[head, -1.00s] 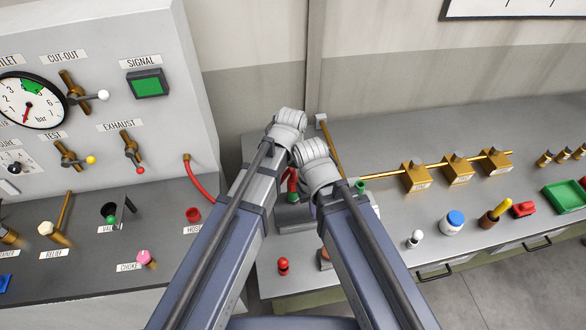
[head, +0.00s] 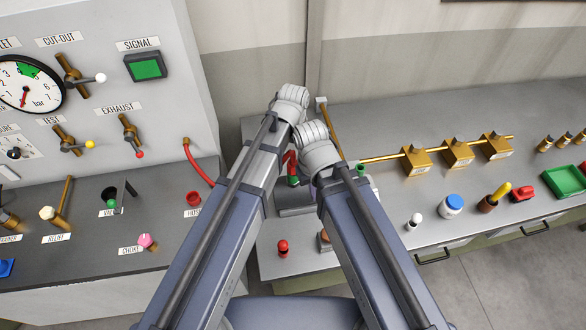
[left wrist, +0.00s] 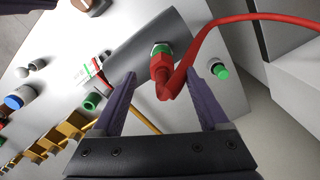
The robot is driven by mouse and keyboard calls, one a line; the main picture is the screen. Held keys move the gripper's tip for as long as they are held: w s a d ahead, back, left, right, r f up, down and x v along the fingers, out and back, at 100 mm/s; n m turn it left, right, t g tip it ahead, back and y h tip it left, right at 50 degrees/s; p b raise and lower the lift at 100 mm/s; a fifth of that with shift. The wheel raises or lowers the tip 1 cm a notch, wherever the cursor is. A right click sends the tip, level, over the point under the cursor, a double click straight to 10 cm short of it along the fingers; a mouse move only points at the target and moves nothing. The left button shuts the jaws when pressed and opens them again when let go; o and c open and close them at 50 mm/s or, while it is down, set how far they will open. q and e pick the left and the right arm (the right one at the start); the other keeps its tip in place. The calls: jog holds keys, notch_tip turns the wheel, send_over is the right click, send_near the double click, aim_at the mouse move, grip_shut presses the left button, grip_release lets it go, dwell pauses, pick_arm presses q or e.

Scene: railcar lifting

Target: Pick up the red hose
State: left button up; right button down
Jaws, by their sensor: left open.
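The red hose (head: 197,168) leaves the panel, curves down and passes behind my left arm; a short red stretch shows between my arms. In the left wrist view, the hose (left wrist: 225,30) bends down to a red end piece (left wrist: 162,70) at a green fitting (left wrist: 160,49) on a grey block (left wrist: 130,55). My left gripper (left wrist: 172,72) is open, with its purple fingers on either side of the red end piece and visible gaps to both. In the head view its fingers are hidden by my wrists.
The HOSE socket (head: 193,198) is on the left console. A brass pipe with valve blocks (head: 459,152) runs along the bench at right. A red-topped peg (head: 283,247) stands on the near bench part. A green tray (head: 566,178) is at far right.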

aim_at(293, 163)
pick_arm(q)
jog(key=f+b, duration=0.4)
jog(key=f, duration=0.1)
jog(key=shift+w, duration=0.35)
jog(key=shift+r, duration=0.15)
grip_shut()
